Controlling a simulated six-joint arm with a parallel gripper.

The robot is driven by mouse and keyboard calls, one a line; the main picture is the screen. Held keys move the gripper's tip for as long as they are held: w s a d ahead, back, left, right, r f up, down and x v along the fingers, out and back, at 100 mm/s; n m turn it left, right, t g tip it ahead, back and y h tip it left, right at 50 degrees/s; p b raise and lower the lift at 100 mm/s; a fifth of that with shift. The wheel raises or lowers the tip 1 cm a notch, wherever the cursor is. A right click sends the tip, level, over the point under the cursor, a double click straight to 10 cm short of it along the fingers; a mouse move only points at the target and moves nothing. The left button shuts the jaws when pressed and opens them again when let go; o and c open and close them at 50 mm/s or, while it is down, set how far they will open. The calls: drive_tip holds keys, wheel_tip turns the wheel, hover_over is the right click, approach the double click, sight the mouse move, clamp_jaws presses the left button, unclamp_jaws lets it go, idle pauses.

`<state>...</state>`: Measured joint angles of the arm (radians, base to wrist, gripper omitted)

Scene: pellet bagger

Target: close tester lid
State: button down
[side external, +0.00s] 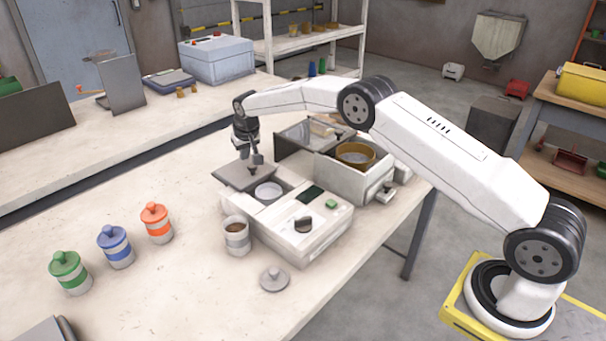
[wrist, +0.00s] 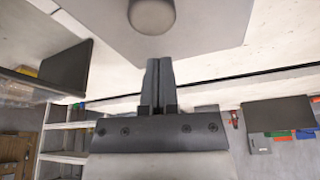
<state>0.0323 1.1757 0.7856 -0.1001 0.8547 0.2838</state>
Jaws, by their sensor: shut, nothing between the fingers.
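The tester (side external: 290,235) is a pale box on the near bench, with a dark display, a green button and a dark knob. Its round well (side external: 268,191) is uncovered. The flat grey lid (side external: 234,176) stands open at the well's back left side. My gripper (side external: 257,160) is shut and empty, just above the lid by its small knob; whether they touch I cannot tell. In the wrist view, the shut fingers (wrist: 160,66) point at the lid (wrist: 205,28), and its round knob (wrist: 152,14) is beyond the tips.
An open grey cup (side external: 237,236) stands close in front of the tester, with a loose round cap (side external: 273,279) nearby. Green, blue and orange-lidded jars (side external: 116,247) stand to the left. A second machine with a brass ring (side external: 355,154) stands behind right. The bench's left middle is clear.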

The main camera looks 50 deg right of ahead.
sight(266, 174)
drive_tip(key=shift+s+a, duration=0.2)
drive_tip(key=shift+s, duration=0.5)
drive_tip(key=shift+s+a, duration=0.2)
drive_tip(key=shift+s, duration=0.5)
drive_tip(key=shift+s, duration=0.1)
drive_tip(key=shift+s, duration=5.1)
drive_tip(key=shift+f, duration=0.1)
drive_tip(key=shift+w+d, duration=0.3)
drive_tip(key=shift+w, duration=0.8)
drive_tip(key=shift+w+d, duration=0.25)
drive_tip(key=shift+w, duration=0.8)
drive_tip(key=d+v, duration=0.1)
drive_tip(key=v, duration=0.9)
drive_tip(key=shift+a, duration=0.5)
